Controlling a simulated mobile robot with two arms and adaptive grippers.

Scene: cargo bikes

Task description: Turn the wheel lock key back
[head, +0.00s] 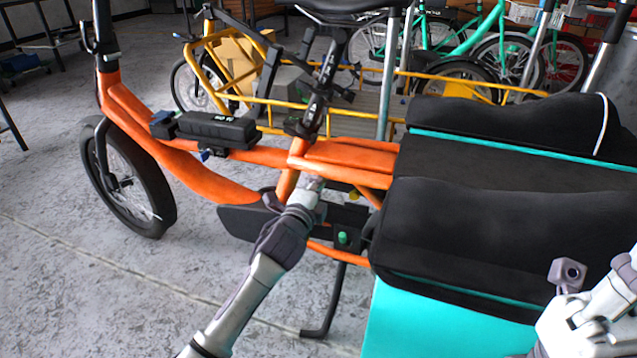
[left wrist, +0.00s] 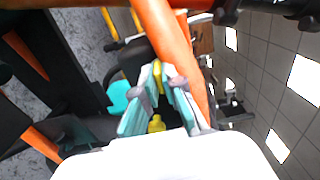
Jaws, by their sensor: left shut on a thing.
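The orange cargo bike (head: 160,155) stands across the head view. My left arm reaches from the bottom to the frame below the seat post, where my left gripper (head: 314,184) is. The wheel lock and key are hidden or too small to make out in the head view. In the left wrist view my left gripper (left wrist: 164,78) has its teal-padded fingers close together beside the orange frame tube (left wrist: 168,35). A small yellow piece (left wrist: 165,69) shows between the fingertips, seemingly the wheel lock key. The key's turn angle cannot be told. My right gripper is not in view.
Black cargo bags (head: 480,220) over a turquoise panel (head: 400,325) fill the right side, close to my right arm. A black kickstand (head: 335,300) stands below the frame. A yellow cargo bike (head: 270,105) is behind. Grey floor is clear at the left.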

